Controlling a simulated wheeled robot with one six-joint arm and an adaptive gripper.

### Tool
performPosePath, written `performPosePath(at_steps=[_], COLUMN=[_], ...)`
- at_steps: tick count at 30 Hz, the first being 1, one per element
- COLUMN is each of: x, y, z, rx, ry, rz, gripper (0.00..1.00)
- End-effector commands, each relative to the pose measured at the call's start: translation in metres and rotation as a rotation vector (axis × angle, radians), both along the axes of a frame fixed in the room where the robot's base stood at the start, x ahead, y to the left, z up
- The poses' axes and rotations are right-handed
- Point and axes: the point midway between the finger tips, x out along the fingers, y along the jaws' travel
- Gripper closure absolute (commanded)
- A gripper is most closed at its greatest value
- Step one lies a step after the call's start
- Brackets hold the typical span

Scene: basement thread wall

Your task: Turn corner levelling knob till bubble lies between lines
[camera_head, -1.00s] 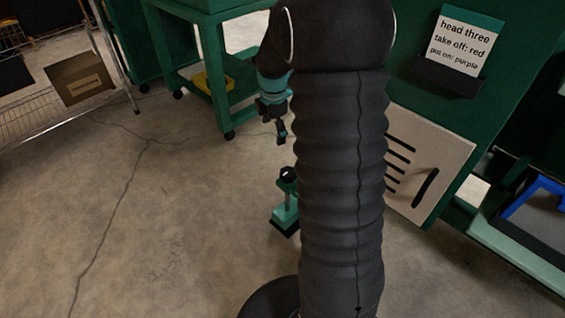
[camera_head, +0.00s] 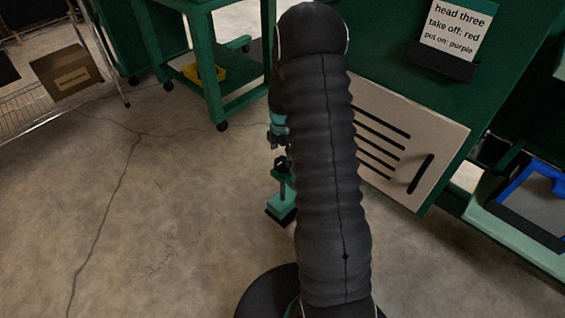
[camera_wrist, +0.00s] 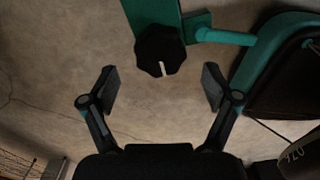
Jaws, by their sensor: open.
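The levelling knob (camera_wrist: 160,52) is black and lobed with a white mark on its top, seen in the wrist view just beyond my open fingertips. It also shows in the head view (camera_head: 281,164), on top of a short green post with a foot (camera_head: 282,206) near the floor. My gripper (camera_wrist: 160,88) is open and empty, its two fingers on either side of the view below the knob. In the head view my gripper (camera_head: 279,142) is just above the knob, partly hidden by my arm. No bubble or lines can be made out.
A green machine with a pale slotted panel (camera_head: 385,150) stands right of my arm. A card (camera_head: 455,30) reads "head three, take off: red, put on: purple". A green cart with a yellow tray (camera_head: 203,74) stands behind. Cracked concrete floor is clear at left.

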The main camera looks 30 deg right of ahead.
Motion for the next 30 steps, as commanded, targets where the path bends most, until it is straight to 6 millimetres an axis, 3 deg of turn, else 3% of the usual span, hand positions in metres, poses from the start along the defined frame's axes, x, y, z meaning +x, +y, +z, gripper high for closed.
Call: performPosePath(at_steps=[3, 9, 21, 28, 30], x=[-0.001, 0.000, 0.000, 0.000, 0.000], y=[0.000, 0.000, 0.000, 0.000, 0.000], z=[-0.020, -0.040, -0.046, -0.046, -0.046], rx=[0.001, 0.000, 0.000, 0.000, 0.000], ry=[0.003, 0.001, -0.001, -0.001, -0.001], rz=[0.000, 0.000, 0.000, 0.000, 0.000], gripper=[0.12, 0.12, 0.12, 0.70, 0.72])
